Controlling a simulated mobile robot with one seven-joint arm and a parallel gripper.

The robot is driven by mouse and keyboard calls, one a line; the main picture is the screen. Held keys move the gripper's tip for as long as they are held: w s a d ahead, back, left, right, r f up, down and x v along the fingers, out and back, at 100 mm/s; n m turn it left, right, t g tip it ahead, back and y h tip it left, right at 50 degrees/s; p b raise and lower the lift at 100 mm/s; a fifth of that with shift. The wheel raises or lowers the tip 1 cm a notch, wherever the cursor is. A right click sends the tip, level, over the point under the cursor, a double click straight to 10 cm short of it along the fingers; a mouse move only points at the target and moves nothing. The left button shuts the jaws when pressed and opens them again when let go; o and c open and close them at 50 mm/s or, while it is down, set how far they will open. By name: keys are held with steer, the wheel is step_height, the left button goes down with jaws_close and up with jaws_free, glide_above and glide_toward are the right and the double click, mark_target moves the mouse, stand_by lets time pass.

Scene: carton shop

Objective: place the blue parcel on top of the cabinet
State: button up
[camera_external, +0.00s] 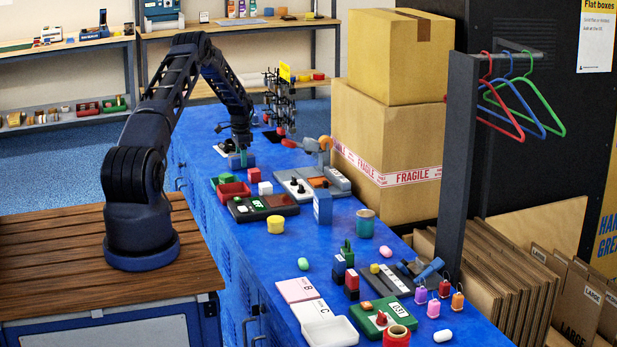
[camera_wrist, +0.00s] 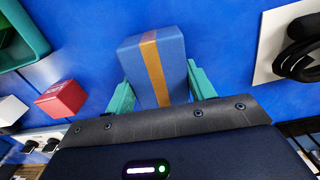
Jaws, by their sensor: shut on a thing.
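The blue parcel (camera_wrist: 175,62), a box with a tan tape stripe, sits between the two teal fingers of my gripper (camera_wrist: 157,76) in the wrist view. The fingers are shut on its sides. In the external view my gripper (camera_external: 241,158) points down, low over the far part of the long blue-topped cabinet (camera_external: 305,235). The parcel is hard to make out there against the blue top. I cannot tell whether it touches the surface.
A red cube (camera_wrist: 61,98), a white cube (camera_wrist: 12,110) and a green tray (camera_wrist: 22,40) lie close on the left. A dark rack (camera_external: 280,105) stands behind my gripper. Large cartons (camera_external: 388,150) rise at the right. Several small items crowd the near part of the top.

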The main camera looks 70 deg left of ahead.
steer(key=shift+f, duration=0.15)
steer(key=o, duration=1.1)
step_height(320, 180, up, 12)
